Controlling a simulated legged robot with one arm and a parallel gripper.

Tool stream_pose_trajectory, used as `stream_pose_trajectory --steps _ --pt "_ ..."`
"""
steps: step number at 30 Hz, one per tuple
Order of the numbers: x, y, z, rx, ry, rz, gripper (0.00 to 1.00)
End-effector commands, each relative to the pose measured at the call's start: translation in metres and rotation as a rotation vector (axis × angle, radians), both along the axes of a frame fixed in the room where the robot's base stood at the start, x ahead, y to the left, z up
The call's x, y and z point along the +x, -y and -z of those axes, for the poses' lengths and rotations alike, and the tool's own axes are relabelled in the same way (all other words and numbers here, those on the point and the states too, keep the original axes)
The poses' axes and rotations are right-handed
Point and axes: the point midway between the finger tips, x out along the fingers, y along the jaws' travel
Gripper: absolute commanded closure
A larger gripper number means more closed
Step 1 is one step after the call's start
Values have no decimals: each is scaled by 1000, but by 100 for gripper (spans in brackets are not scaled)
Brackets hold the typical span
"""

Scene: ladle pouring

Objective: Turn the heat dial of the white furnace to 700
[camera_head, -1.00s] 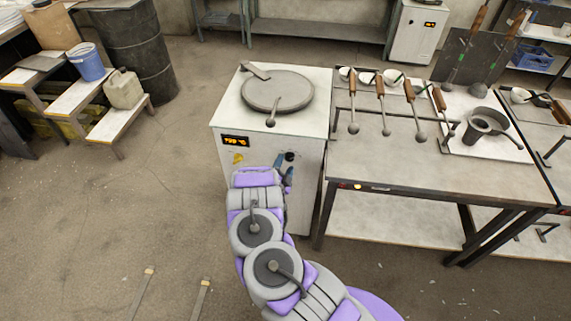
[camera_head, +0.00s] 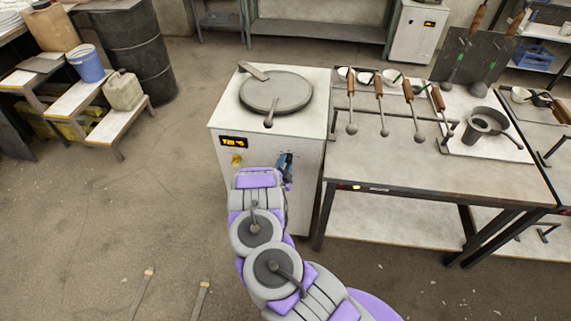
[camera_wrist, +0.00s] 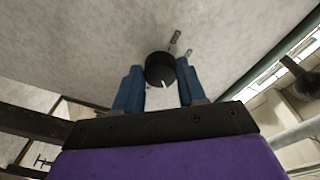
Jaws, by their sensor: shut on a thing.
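The white furnace (camera_head: 305,150) stands in the middle of the head view with a round grey lid (camera_head: 276,92) on top. Its lit orange display (camera_head: 235,141) seems to read about 720 °C, but the digits are blurred. The black heat dial (camera_wrist: 160,68) with a white pointer mark shows in the wrist view, on the furnace's pale front. My gripper (camera_wrist: 160,82) has its blue fingers on either side of the dial and is shut on it. In the head view, my gripper (camera_head: 285,163) hides the dial.
A metal table (camera_head: 390,165) with several ladles stands close to the furnace's right side.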

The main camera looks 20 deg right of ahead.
Motion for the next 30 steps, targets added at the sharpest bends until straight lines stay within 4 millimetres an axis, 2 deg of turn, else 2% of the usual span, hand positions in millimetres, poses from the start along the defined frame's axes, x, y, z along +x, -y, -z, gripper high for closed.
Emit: stream_pose_trajectory --steps 1,4,14,30 --pt "-1 3 0 -1 0 7 82" --pt "-1 3 0 -1 0 8 90" --pt "-2 4 0 -49 -33 9 90" --pt "-2 4 0 -394 -262 9 90"
